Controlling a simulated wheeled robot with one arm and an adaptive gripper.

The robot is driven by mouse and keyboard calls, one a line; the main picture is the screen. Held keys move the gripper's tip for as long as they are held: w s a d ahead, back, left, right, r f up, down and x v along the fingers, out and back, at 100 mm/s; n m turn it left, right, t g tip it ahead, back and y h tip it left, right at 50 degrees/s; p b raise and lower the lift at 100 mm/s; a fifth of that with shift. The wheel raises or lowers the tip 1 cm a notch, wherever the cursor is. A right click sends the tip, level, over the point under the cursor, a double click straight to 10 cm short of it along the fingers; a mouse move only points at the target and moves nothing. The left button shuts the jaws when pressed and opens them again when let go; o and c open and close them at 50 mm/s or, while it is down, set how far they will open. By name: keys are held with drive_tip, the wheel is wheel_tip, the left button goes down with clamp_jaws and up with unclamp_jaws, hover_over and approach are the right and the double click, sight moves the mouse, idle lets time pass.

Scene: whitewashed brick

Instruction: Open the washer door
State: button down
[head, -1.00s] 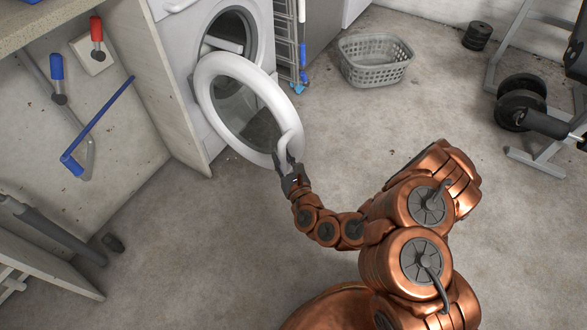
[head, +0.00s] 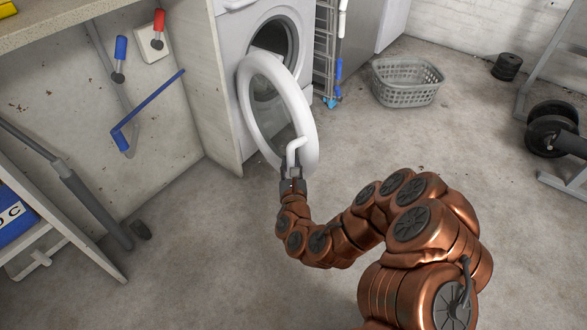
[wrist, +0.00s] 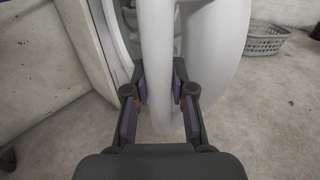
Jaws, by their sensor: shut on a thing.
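The washer (head: 228,32) stands at the upper middle of the head view, with its dark drum opening partly visible. Its round white door (head: 308,118) with a glass middle is swung open, hinged on the left and sticking out toward me. My gripper (head: 291,172) is at the door's free edge, shut on the white door handle (head: 292,152). In the wrist view, the fingers (wrist: 160,88) hold the handle (wrist: 158,60) between them, with the door rim (wrist: 215,60) just to the right. Part of the drum opening is hidden behind the door.
A grey laundry basket (head: 405,84) stands on the floor to the right, with weights (head: 552,125) farther right. A panel (head: 222,120) borders the washer's left. The floor (head: 440,150) between is clear.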

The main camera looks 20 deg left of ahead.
drive_tip(key=shift+s+f, duration=0.1)
drive_tip(key=shift+s, duration=0.15)
drive_tip(key=shift+a, duration=0.1)
drive_tip(key=c, duration=1)
unclamp_jaws()
drive_tip(key=shift+r, duration=0.2)
drive_tip(key=shift+r, duration=0.1)
